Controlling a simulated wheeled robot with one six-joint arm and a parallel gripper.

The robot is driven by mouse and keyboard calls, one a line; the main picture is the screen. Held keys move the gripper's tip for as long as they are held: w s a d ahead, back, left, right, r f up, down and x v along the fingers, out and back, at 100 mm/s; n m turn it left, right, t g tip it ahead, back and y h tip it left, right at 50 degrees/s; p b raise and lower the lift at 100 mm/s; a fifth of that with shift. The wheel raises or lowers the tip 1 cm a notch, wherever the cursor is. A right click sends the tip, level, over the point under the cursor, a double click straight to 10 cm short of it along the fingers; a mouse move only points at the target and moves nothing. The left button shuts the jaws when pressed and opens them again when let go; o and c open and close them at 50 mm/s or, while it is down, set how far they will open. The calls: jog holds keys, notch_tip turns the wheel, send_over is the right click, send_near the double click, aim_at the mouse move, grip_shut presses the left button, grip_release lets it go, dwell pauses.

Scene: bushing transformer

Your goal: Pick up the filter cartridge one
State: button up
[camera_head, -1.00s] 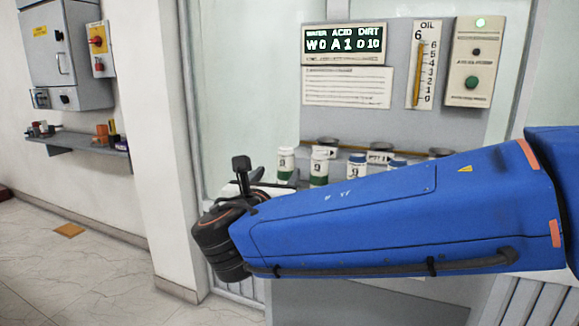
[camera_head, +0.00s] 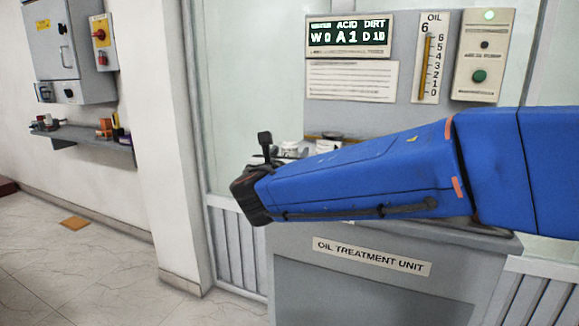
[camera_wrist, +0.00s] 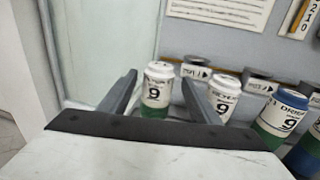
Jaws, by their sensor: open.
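Several filter cartridges show in the wrist view, with "9"-like marks; I cannot tell which is number one. A white-capped cartridge with a green base (camera_wrist: 157,92) stands upright at the left, framed between the fingers of my gripper (camera_wrist: 159,80). The fingers are spread and hold nothing; contact with the cartridge cannot be made out. A second white-capped cartridge (camera_wrist: 226,90) stands just right of the right finger. A blue-capped cartridge (camera_wrist: 284,110) is farther right. In the head view, my blue arm hides most of the cartridges, and the gripper fingers are not visible.
Round fittings with arrow labels (camera_wrist: 196,70) stand behind the cartridges. The grey oil treatment unit (camera_head: 370,285) carries a display panel (camera_head: 349,36) and an oil gauge (camera_head: 431,60). A wall shelf (camera_head: 75,135) is at the left, with open floor (camera_head: 110,275) below.

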jog(key=w, duration=0.5)
jog(key=shift+w+d, duration=0.25)
jog(key=shift+d, duration=0.05)
jog(key=shift+c, duration=0.3)
jog(key=c, duration=1.2)
jog(key=shift+r, duration=0.1)
